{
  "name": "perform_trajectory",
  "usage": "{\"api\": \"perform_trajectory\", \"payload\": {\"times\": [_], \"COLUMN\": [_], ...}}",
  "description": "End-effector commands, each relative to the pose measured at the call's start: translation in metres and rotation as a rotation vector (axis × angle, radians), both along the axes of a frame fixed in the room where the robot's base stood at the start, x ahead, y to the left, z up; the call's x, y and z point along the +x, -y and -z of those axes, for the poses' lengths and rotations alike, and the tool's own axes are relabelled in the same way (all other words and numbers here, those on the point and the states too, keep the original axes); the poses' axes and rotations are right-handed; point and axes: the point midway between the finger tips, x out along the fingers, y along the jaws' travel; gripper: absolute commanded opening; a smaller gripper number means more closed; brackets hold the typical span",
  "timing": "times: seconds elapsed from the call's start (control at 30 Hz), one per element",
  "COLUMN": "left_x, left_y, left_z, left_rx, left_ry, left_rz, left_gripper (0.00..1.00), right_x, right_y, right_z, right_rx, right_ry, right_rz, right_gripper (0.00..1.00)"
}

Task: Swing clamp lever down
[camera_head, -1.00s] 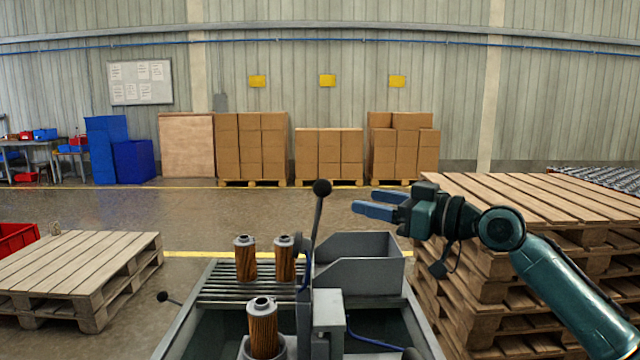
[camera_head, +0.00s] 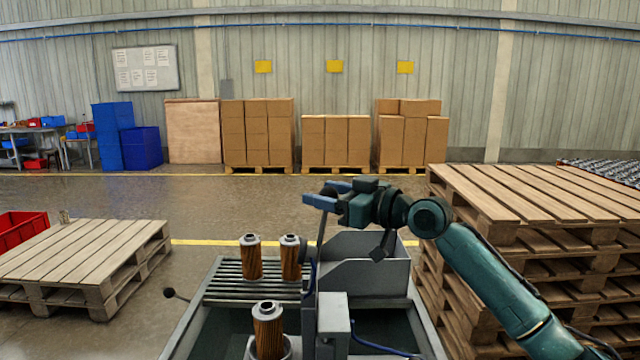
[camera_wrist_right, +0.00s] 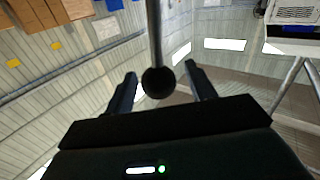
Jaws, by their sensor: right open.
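The clamp lever (camera_head: 320,232) is a thin grey rod standing nearly upright on the machine (camera_head: 333,312). Its black ball knob (camera_wrist_right: 158,83) lies between my right gripper's two fingers in the right wrist view, with a gap on both sides. In the head view, my right gripper (camera_head: 322,193) is open at the lever's top, its blue fingers pointing left and largely covering the knob. One filter cartridge (camera_head: 268,328) stands upright in a round holder beside the lever's base. Two more cartridges, left (camera_head: 251,257) and right (camera_head: 290,258), stand on the slatted rack. My left gripper is out of view.
A grey open bin (camera_head: 365,280) is right of the lever, below my right arm. Stacked pallets (camera_head: 530,215) rise close on the right. A small black knob (camera_head: 169,292) sticks out at the machine's left. A low pallet (camera_head: 85,260) lies farther left.

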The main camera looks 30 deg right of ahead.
Motion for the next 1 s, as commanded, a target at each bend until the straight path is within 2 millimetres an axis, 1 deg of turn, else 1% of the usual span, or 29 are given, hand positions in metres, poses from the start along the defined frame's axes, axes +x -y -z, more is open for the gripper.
{"api": "perform_trajectory", "payload": {"times": [0.03,0.1,0.2,0.5,1.0], "left_x": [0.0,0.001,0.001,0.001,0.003], "left_y": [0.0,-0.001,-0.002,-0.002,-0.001], "left_z": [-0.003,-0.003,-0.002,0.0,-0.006], "left_rx": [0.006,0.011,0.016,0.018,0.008], "left_ry": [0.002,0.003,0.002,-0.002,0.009], "left_rz": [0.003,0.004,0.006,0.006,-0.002], "left_gripper": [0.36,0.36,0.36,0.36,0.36], "right_x": [0.006,0.011,0.015,0.016,0.016], "right_y": [-0.003,-0.006,-0.009,-0.009,-0.009], "right_z": [-0.002,-0.001,0.0,0.001,0.001], "right_rx": [0.004,0.002,0.0,-0.001,0.0], "right_ry": [0.0,0.0,0.0,0.0,0.0], "right_rz": [-0.001,0.0,0.0,0.0,0.0], "right_gripper": [0.55,0.55,0.55,0.54,0.13]}}
